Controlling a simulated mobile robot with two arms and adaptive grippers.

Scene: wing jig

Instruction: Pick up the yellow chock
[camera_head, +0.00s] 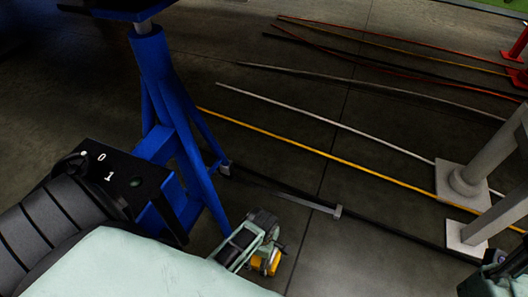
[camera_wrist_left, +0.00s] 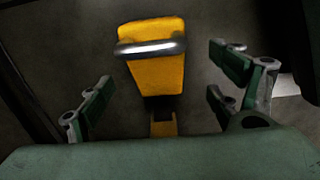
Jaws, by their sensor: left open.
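The yellow chock (camera_wrist_left: 155,75) is a yellow block with a silver bar across its upper part. In the left wrist view it lies between the spread fingers of my left gripper (camera_wrist_left: 160,88), with gaps on both sides. In the head view the chock (camera_head: 267,261) shows only in part at the lower middle, mostly hidden by my left gripper (camera_head: 262,245), which is open around it near the floor. Part of what looks like my right gripper (camera_head: 505,272) enters at the lower right corner; its fingers cannot be made out.
A blue stand (camera_head: 170,90) rises just left of my left gripper, its foot close by. A grey post on a pale base plate (camera_head: 462,182) stands at the right. Long cables and strips, one yellow (camera_head: 320,154), lie across the dark floor. Open floor lies right of the chock.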

